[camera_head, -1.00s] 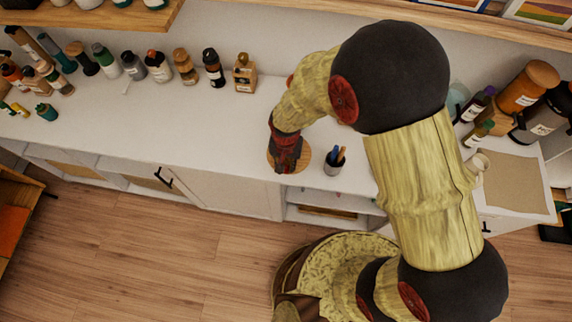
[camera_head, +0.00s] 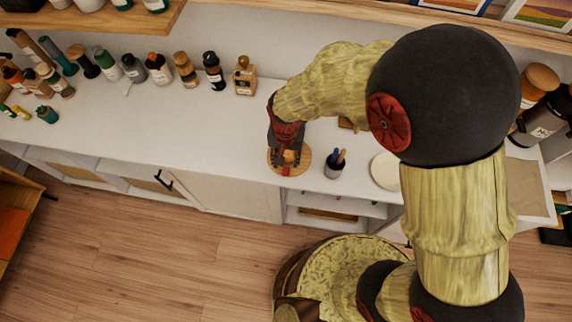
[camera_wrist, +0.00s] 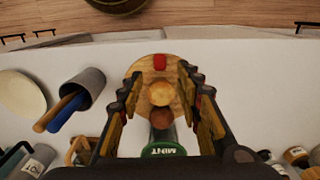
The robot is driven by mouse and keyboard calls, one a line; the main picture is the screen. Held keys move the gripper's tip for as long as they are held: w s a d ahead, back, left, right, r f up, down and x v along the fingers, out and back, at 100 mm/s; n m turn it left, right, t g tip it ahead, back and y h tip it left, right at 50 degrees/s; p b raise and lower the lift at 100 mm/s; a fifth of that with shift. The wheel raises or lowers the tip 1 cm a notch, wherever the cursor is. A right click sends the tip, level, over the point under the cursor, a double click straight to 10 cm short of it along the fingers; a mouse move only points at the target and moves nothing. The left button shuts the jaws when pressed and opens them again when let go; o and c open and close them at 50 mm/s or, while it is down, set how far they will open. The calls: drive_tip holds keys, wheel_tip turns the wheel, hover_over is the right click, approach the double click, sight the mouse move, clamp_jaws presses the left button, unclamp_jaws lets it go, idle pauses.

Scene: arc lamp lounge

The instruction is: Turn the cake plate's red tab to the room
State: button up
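The cake plate (camera_head: 275,159) is a small round wooden disc near the counter's front edge. Its red tab (camera_head: 286,171) is on the front side, facing the floor of the room. In the wrist view the plate (camera_wrist: 146,78) shows with the red tab (camera_wrist: 160,62) at its top, room-side rim. A pale orange round piece (camera_wrist: 161,93) and a brown one (camera_wrist: 161,117) show between my fingers. My gripper (camera_head: 286,158) is over the plate, pointing down. In the wrist view my gripper (camera_wrist: 162,100) has its fingers spread either side of these pieces; contact is unclear.
A pale round disc (camera_head: 385,171) lies farther right. Several bottles (camera_head: 160,70) line the back left. A green-labelled bottle (camera_wrist: 164,150) shows below the plate in the wrist view. The counter left of the plate is clear.

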wheel_tip(320, 180, up, 5)
drive_tip(key=shift+r, duration=0.1)
idle(0.7)
drive_tip(key=s+d+r+t+b, duration=0.2)
drive_tip(key=s+d+r, duration=0.3)
drive_tip(key=d+r, duration=0.5)
drive_tip(key=s+d+r+n+t+b, duration=0.1)
drive_tip(key=s+d+r+t+b, duration=0.1)
drive_tip(key=d+r, duration=0.9)
drive_tip(key=s+d+t, duration=0.1)
drive_tip(key=s, duration=0.1)
drive_tip(key=shift+s+d+t, duration=0.15)
drive_tip(key=shift+s+t, duration=0.15)
drive_tip(key=shift+s, duration=0.1)
drive_tip(key=shift+d, duration=0.1)
drive_tip(key=shift+c, duration=0.6)
